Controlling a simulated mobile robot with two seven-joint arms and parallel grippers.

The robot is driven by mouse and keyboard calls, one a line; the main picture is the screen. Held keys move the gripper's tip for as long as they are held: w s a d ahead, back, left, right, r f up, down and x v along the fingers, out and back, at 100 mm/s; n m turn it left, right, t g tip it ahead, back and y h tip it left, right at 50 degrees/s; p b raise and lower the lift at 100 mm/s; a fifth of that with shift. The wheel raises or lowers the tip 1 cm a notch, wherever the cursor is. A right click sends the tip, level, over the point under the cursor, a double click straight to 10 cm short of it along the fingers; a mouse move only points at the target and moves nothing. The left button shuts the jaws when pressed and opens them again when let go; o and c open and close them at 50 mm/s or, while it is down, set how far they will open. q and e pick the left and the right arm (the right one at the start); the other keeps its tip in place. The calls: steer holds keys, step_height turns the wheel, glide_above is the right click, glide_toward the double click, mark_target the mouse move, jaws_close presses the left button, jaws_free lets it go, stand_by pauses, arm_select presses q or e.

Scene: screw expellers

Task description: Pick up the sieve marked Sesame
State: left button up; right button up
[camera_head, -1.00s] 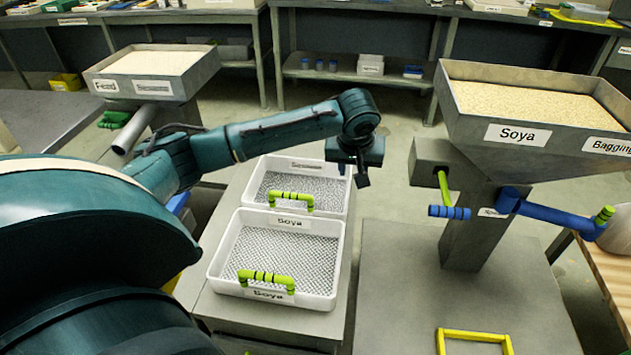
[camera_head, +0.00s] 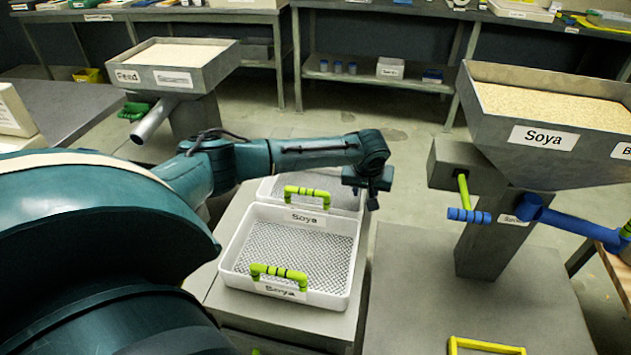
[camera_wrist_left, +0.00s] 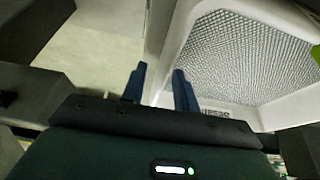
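The Sesame sieve (camera_head: 340,200) is a white tray with a mesh floor, behind the Soya sieve (camera_head: 338,299) on a grey stand. My left arm hides its far side in the head view. In the left wrist view the Sesame sieve (camera_wrist_left: 245,60) fills the upper right, with part of its Sesame label (camera_wrist_left: 213,113) visible. My left gripper (camera_head: 368,198) is at its right rim in the head view. In the wrist view the fingers (camera_wrist_left: 158,86) are apart, with the white rim crossing near the gap. I cannot tell whether they touch it. My right gripper is out of view.
Green handles (camera_head: 279,272) stand on the Soya sieve. A Soya hopper (camera_head: 500,140) with blue and green cranks rises at right. A Feed hopper (camera_head: 208,78) stands behind my arm. Open floor (camera_head: 420,150) lies beyond the sieves.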

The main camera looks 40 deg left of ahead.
arm_select(q)
jaws_close()
stand_by(0.3)
stand_by(0.4)
